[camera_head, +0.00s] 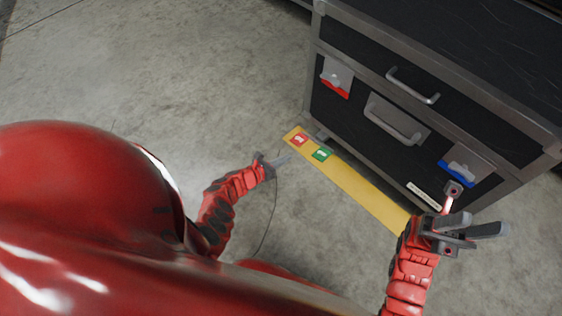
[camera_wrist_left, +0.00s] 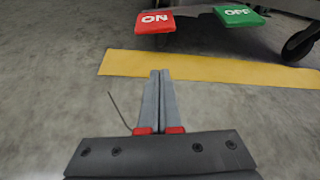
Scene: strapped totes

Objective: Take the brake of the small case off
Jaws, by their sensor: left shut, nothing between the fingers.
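The black case (camera_head: 400,115) with metal edges stands at the upper right of the head view. At its foot are a red brake pedal (camera_head: 299,140) and a green brake pedal (camera_head: 322,154). In the left wrist view, the red pedal (camera_wrist_left: 155,20) is marked ON and the green pedal (camera_wrist_left: 240,16) is marked OFF, both with upside-down lettering. My left gripper (camera_head: 281,161) is shut and empty, low in front of the pedals and apart from them. My right gripper (camera_head: 483,221) is open near the case's right front.
A yellow strip (camera_head: 365,193) lies on the floor along the case's front. A dark caster wheel (camera_wrist_left: 303,40) stands right of the green pedal. The case front has a red latch (camera_head: 335,85), a blue latch (camera_head: 457,174) and handles (camera_head: 393,119). The concrete floor at left is clear.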

